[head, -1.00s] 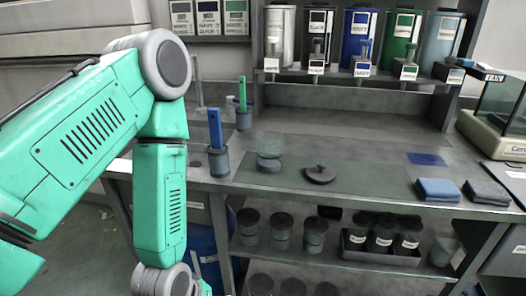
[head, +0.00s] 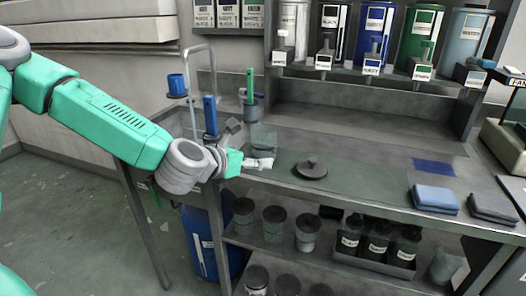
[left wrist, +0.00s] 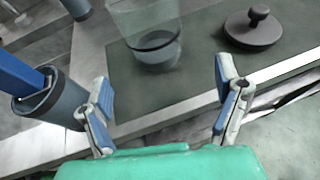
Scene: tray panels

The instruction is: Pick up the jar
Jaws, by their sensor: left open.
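The jar (head: 263,137) is a clear, grey-tinted glass vessel standing upright without its lid on the bench mat, near the front edge. In the left wrist view the jar (left wrist: 147,22) stands beyond the fingertips, between their lines. A dark round lid with a knob (head: 311,169) lies on the mat to its right, and also shows in the left wrist view (left wrist: 254,28). My left gripper (head: 262,161) is at the bench edge just in front of the jar. Its fingers (left wrist: 164,88) are spread apart with nothing between them. My right gripper is not in view.
A grey holder with a blue-handled tool (head: 211,116) stands close left of the gripper; its blue handle (left wrist: 20,72) is near the left finger. A green-handled tool (head: 250,85) stands behind the jar. Folded cloths (head: 435,199) lie right. The mat between lid and cloths is clear.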

